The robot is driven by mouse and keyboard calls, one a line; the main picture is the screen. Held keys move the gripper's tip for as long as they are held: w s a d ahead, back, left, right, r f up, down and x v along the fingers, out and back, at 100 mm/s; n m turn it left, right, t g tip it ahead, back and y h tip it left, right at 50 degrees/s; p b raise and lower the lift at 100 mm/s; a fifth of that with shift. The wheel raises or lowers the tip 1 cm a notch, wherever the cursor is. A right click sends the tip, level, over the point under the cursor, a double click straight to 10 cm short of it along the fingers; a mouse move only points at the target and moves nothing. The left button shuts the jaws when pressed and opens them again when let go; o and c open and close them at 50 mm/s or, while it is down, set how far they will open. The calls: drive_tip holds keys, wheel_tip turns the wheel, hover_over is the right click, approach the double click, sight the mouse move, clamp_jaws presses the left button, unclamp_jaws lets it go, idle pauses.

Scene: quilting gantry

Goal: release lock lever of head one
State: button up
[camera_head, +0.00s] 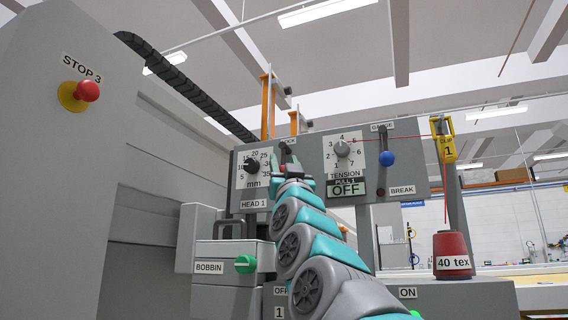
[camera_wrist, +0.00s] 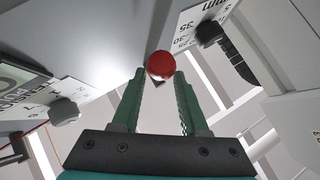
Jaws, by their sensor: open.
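The grey HEAD 1 panel (camera_head: 308,190) stands in front of me. A label ending in "CK" (camera_head: 287,141) sits between the mm dial and the tension dial, and my gripper (camera_head: 290,168) is just below it. In the wrist view, a red ball knob (camera_wrist: 160,64) lies at the tips of my open gripper (camera_wrist: 159,76), centred between the two green fingers. I cannot tell whether the fingers touch it. The lever's shaft behind the knob is mostly hidden. In the head view my arm and gripper cover most of this spot.
The mm dial (camera_head: 252,167) is left of my gripper, and the tension dial (camera_head: 342,149) is right. A blue-knobbed gauge lever (camera_head: 386,158) is farther right. Red thread runs to a clip and a red cone (camera_head: 451,252). A red stop button (camera_head: 88,91) is on the left housing.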

drive_tip(key=b+v, duration=0.1)
drive_tip(key=v, duration=0.6)
drive_tip(key=shift+s+f+b, duration=0.2)
drive_tip(key=shift+f+b, duration=0.1)
idle(0.6)
